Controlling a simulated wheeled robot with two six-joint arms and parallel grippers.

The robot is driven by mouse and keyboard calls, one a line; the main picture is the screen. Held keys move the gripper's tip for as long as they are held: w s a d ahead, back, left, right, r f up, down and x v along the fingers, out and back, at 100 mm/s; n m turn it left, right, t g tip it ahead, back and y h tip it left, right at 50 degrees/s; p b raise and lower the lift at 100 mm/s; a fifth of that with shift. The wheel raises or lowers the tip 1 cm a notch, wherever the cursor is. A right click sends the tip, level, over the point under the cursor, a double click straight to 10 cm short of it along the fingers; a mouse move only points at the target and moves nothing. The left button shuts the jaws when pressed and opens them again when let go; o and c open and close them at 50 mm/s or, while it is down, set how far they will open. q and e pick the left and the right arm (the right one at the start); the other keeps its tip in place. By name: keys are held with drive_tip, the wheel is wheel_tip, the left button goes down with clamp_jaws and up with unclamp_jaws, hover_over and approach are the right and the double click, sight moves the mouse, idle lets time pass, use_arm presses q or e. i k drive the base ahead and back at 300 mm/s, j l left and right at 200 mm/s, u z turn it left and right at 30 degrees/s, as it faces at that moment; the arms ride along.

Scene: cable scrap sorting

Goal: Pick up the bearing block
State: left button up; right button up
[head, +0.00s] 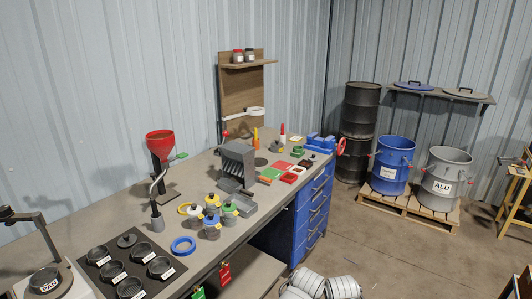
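I cannot make out for sure which thing is the bearing block. Several small parts lie at the far end of the workbench (130,218), too small to tell apart. Among them are a green part (298,151) and a dark part (305,162), near red and green trays (288,177). A larger grey slotted block (236,163) stands mid-bench. Neither of my grippers is in view.
A red funnel (159,145) on a stand, several capped bottles (212,229), a blue ring (183,246) and black labelled dishes (160,267) crowd the bench. Blue (391,170) and grey (448,170) drums stand on a pallet at right. The floor before them is open.

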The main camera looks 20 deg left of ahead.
sight(298, 152)
drive_tip(key=i+l+u, duration=0.2)
drive_tip(key=i+u, duration=0.15)
drive_tip(key=i+l+u, duration=0.25)
drive_tip(key=u, duration=0.15)
drive_tip(key=i+l+u, duration=0.1)
drive_tip(key=i+l, duration=0.25)
drive_tip(key=i+l+u, duration=0.1)
drive_tip(key=i+l, duration=0.25)
drive_tip(key=l, duration=0.15)
drive_tip(key=i+l+u, duration=0.1)
drive_tip(key=i+l, duration=0.2)
drive_tip(key=l, duration=0.15)
drive_tip(key=i+l, duration=0.3)
drive_tip(key=l, duration=0.2)
drive_tip(key=u, duration=0.05)
